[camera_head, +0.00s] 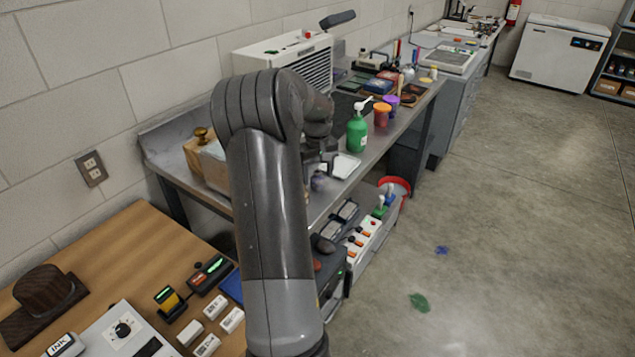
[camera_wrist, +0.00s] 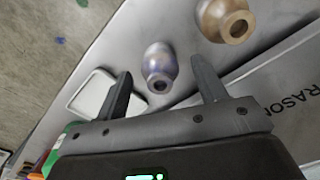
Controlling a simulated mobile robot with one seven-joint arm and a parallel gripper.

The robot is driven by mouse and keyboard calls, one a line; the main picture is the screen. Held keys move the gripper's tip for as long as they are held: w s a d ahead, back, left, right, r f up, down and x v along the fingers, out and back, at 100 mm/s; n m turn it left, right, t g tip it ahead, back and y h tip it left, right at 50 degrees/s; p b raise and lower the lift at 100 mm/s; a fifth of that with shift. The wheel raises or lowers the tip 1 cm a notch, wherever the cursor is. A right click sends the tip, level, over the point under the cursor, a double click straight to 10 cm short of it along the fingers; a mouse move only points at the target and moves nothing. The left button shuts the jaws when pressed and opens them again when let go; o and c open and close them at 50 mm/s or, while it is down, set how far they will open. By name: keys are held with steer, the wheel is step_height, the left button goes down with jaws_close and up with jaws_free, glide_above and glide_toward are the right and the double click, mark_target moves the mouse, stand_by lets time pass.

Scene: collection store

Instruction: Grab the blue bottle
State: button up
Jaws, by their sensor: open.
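A small blue-purple bottle (camera_wrist: 159,63) with a round body and an open neck stands on the metal bench. In the wrist view it shows between the fingertips of my gripper (camera_wrist: 161,70). My gripper is open, with one finger on each side of the bottle in the picture; I cannot tell whether either touches it. In the head view my gripper (camera_head: 322,160) is over the bench and the bottle (camera_head: 319,181) shows just below it, partly hidden.
A tan bottle (camera_wrist: 225,18) stands right of the blue one in the wrist view. A white tray (camera_wrist: 92,95) lies left. A green pump bottle (camera_head: 357,136) and orange tub (camera_head: 382,115) stand further along the bench (camera_head: 343,194). A lettered grey panel (camera_wrist: 285,85) is close on the right.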

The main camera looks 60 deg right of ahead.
step_height(320, 180, down, 2)
steer(key=shift+f, duration=0.1)
steer(key=c, duration=1.1)
steer(key=shift+c, duration=0.2)
